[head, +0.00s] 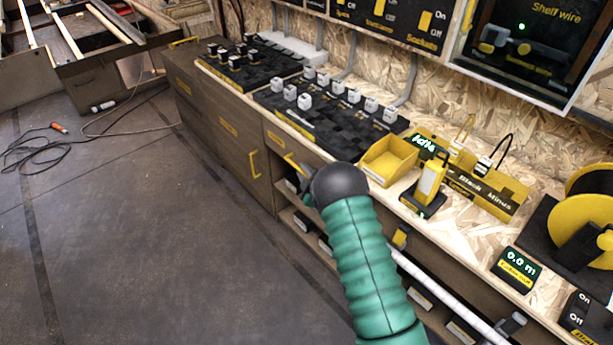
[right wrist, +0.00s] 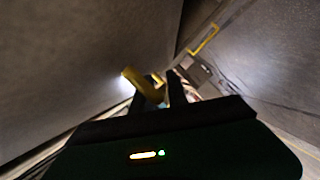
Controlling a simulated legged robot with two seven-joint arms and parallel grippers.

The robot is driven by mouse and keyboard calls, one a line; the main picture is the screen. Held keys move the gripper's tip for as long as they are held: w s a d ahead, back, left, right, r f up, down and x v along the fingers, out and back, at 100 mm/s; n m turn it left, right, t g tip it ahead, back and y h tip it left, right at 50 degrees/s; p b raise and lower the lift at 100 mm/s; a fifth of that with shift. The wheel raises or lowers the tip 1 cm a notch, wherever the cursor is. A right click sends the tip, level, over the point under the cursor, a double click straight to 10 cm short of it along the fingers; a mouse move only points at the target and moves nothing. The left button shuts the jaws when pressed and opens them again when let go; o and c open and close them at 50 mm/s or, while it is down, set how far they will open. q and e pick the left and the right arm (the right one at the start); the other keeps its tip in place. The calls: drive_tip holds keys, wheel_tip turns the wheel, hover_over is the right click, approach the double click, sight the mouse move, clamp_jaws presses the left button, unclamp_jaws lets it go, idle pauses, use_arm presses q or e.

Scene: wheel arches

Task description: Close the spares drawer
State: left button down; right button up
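A drawer front (head: 272,150) with a yellow label and a yellow bar handle (head: 291,160) sits under the worktop, just left of my right wrist; its label is too small to read. How far it stands out is hard to tell. My right arm, in a green sleeve, reaches to it, and its dark wrist hides most of the gripper in the head view. In the right wrist view, my right gripper's (right wrist: 162,92) two dark fingers stand apart, with a yellow handle (right wrist: 143,86) at the left finger, partly between them. My left gripper is not in view.
Left of the drawer is a cabinet door (head: 246,160) with a yellow handle. Open shelves (head: 310,232) lie below. The worktop carries a yellow bin (head: 388,160), black panels with switches and a yellow reel (head: 585,215).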

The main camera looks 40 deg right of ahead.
drive_tip(key=p+v, duration=0.4)
drive_tip(key=v, duration=1.2)
drive_tip(key=shift+s, duration=0.35)
drive_tip(key=shift+a+r, duration=0.1)
drive_tip(key=shift+r, duration=0.05)
